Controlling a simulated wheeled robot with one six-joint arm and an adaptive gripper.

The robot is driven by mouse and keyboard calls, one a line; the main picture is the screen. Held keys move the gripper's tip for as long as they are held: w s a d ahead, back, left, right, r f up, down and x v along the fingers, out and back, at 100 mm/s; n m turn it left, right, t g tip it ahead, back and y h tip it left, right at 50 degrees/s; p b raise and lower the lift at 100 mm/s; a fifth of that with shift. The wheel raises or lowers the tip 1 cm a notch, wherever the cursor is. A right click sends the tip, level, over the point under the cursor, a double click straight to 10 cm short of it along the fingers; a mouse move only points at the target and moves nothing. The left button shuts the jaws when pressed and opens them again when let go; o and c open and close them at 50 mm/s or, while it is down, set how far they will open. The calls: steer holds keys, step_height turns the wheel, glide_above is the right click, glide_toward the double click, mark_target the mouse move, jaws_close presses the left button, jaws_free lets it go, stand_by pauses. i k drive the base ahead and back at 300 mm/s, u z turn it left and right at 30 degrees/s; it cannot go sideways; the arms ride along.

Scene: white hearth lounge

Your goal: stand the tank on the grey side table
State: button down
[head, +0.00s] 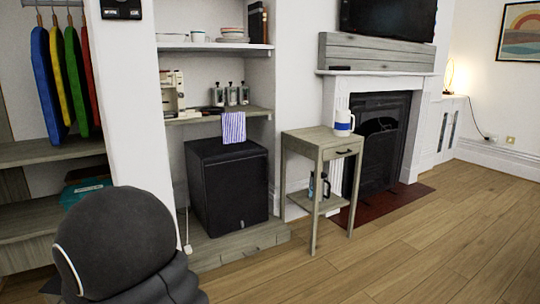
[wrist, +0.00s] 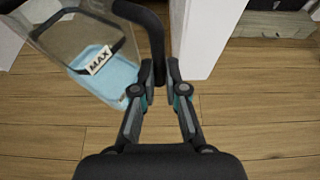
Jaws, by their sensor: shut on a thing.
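My gripper (wrist: 161,75) is shut on this handle, and the tank hangs to the left of the fingers, above the wooden floor. The tank does not show in the head view, and part of it is cut off in the wrist view. The grey side table (head: 308,139) stands right of centre in the head view, with a drawer and a lower shelf.
A white jug with a blue band (head: 343,123) stands at the tabletop's right end; the left and middle are bare. Small bottles (head: 318,187) stand on its lower shelf. A black cabinet (head: 228,190) with a striped cloth (head: 233,128) above stands left. Wooden floor (head: 400,255) in front is clear.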

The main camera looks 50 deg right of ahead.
mark_target(313, 137)
steer(key=z, duration=1.35)
steer(key=i, duration=1.1)
